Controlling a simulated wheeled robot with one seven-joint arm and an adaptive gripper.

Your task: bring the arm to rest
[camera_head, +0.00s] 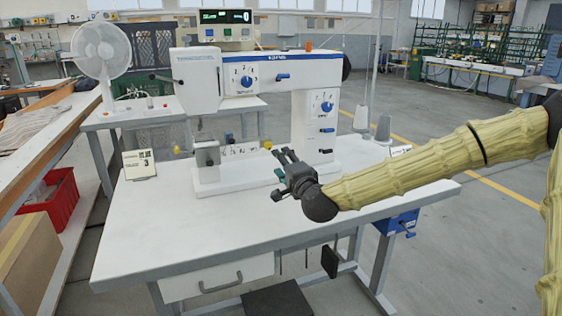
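My arm comes in from the right edge in a ribbed, pale yellow cover and reaches left over the white table. My gripper (284,158) is dark grey and hangs in front of the machine's right part, fingers toward the upper left. No object shows in it. The fingers are small and overlap here, so I cannot tell how far apart they are.
A card marked 3 (140,164) stands on the table's left side. A white fan (101,50) and a control box with a green display (222,28) are behind. Thread cones (383,127) stand right of the press. A red crate (50,205) is at the left. The table's front is clear.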

